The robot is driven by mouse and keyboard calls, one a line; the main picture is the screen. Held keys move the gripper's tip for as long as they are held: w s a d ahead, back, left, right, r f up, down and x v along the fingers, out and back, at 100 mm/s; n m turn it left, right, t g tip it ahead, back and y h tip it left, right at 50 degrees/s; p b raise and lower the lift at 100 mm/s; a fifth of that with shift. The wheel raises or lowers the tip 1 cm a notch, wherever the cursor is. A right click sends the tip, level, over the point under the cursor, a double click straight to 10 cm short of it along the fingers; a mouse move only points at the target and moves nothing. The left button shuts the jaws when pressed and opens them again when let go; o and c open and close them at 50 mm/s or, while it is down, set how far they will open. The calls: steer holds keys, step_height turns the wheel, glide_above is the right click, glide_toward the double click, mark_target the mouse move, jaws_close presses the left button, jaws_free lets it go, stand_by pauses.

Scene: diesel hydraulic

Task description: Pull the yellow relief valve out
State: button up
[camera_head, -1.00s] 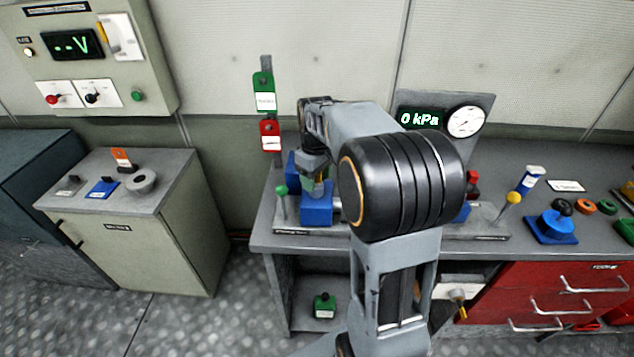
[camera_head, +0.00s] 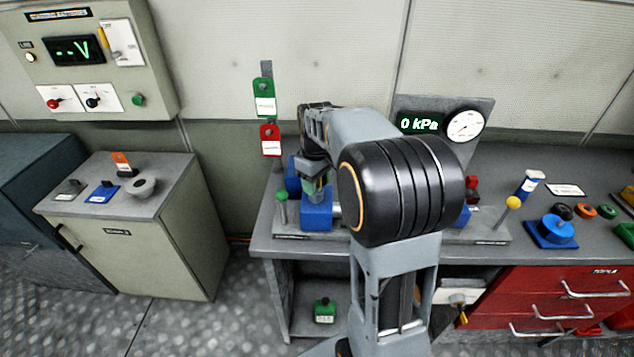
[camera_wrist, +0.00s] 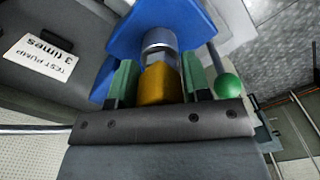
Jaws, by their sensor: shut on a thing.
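The yellow relief valve (camera_wrist: 160,84) shows in the wrist view as a yellow body with a silver collar (camera_wrist: 159,40) at its far end, by the blue block. The two green finger pads of my gripper (camera_wrist: 157,82) are shut on the yellow body from both sides. In the head view my gripper (camera_head: 314,189) points down at the blue block (camera_head: 317,212) on the bench, and the valve is mostly hidden there. The blue block (camera_wrist: 175,16) also shows in the wrist view. I cannot tell whether the valve is still seated in it.
A green-knobbed lever (camera_head: 281,198) stands just left of the block, and a yellow-knobbed lever (camera_head: 512,203) stands to the right. A gauge panel (camera_head: 440,123) reading 0 kPa is behind. Green (camera_head: 263,97) and red (camera_head: 270,139) tags hang on the wall. Blue and other loose parts lie on the right bench.

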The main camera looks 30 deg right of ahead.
steer(key=shift+r+p, duration=1.65)
steer(key=shift+r, duration=0.45)
steer(key=shift+r+p, duration=1.75)
steer(key=shift+r, duration=0.3)
steer(key=shift+f, duration=0.1)
